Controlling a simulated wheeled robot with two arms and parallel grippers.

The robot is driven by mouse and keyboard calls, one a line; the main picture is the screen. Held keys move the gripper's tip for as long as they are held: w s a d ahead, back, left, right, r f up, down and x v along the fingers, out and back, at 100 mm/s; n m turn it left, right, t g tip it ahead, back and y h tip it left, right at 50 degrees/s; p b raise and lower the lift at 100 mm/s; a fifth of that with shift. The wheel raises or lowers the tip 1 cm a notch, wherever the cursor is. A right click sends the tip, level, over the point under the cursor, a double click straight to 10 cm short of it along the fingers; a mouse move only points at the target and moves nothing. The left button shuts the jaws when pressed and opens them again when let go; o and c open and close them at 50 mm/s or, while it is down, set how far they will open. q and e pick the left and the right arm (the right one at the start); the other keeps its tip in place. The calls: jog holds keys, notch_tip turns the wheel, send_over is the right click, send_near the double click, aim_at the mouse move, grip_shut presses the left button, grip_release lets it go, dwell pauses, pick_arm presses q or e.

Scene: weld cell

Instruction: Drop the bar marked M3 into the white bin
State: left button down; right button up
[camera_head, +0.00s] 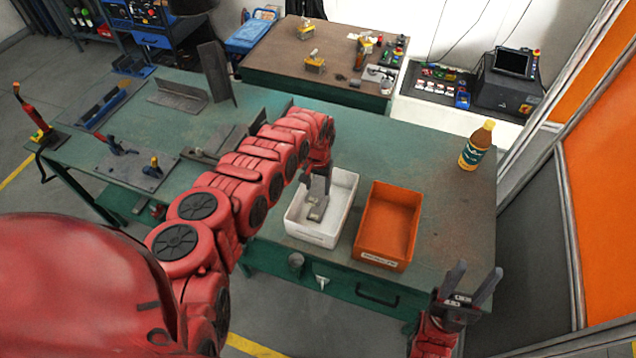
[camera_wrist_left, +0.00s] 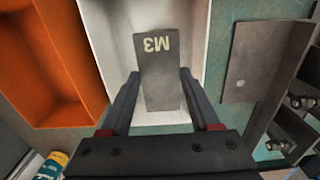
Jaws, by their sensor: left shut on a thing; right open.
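The grey bar marked M3 (camera_wrist_left: 160,85) is held between the fingers of my left gripper (camera_wrist_left: 160,98), its mark upside down in the left wrist view. In the head view the bar (camera_head: 316,210) shows below my left gripper (camera_head: 318,186), over the inside of the white bin (camera_head: 312,236). The white bin's wall (camera_wrist_left: 104,42) also shows beside the bar in the wrist view. I cannot tell whether the bar touches the bin floor. My right gripper (camera_head: 470,280) is open and empty, in front of the table's right end.
An orange bin (camera_head: 384,262) stands just right of the white bin, also in the wrist view (camera_wrist_left: 42,70). A bottle (camera_head: 476,146) stands at the table's right. Metal plates, an angle piece (camera_head: 178,98) and clamps occupy the left. Table surface right of the orange bin is clear.

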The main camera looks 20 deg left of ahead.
pick_arm(q)
jog(key=shift+f+b, duration=1)
jog(key=shift+f, duration=0.4)
jog(key=shift+c, duration=0.2)
grip_release()
jog(key=shift+r, duration=0.1)
notch_tip(320, 180, up, 11)
jog(key=b, duration=0.3)
notch_tip(320, 180, up, 5)
jog(key=p, duration=0.1)
send_over(317, 189)
jog(key=shift+d+r, duration=0.15)
jog(key=shift+r, duration=0.5)
